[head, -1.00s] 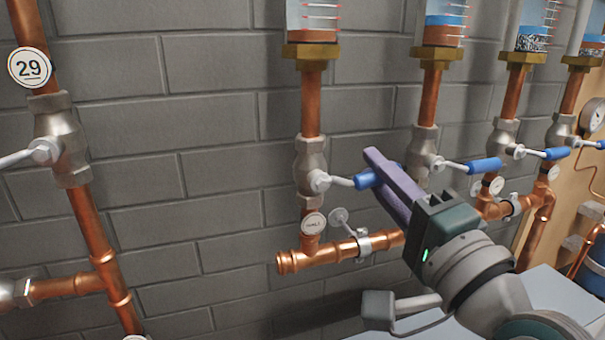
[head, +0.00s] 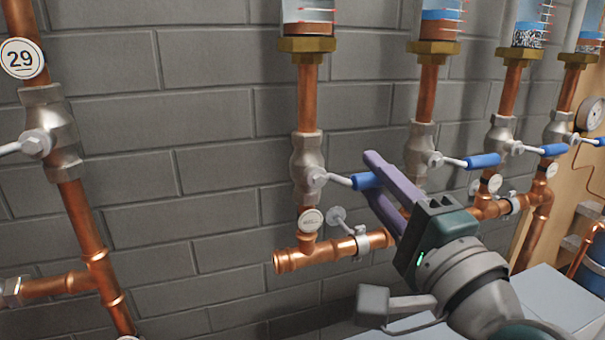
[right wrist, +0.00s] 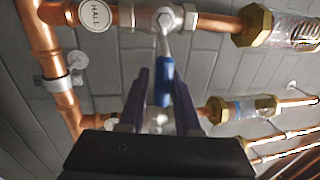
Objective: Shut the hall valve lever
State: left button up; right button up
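The hall valve (head: 307,152) is a grey metal body on a vertical copper pipe, with a round HALL tag (head: 311,220) below it. The tag also shows in the right wrist view (right wrist: 95,15). Its lever has a blue grip (head: 366,181) and points right, about level, across the pipe. My right gripper (head: 372,178) has its purple fingers on either side of the blue grip. In the right wrist view the blue grip (right wrist: 165,84) lies between the open fingers, close to the right one, with a gap at the left. Contact is unclear. My left gripper is not in view.
More valves with blue levers stand in a row to the right, the nearest lever (head: 482,161) just beyond my gripper. A horizontal copper pipe (head: 335,250) with a small tap runs below. At the left is a pipe tagged 29 (head: 22,58). A grey brick wall lies behind.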

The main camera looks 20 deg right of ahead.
jog(key=shift+o, duration=1.4)
jog(key=s+f+b, duration=0.1)
jog(key=s, duration=0.8)
jog(key=shift+s+d+f, duration=0.15)
jog(key=shift+s+f, duration=0.2)
jog(key=shift+f, duration=0.05)
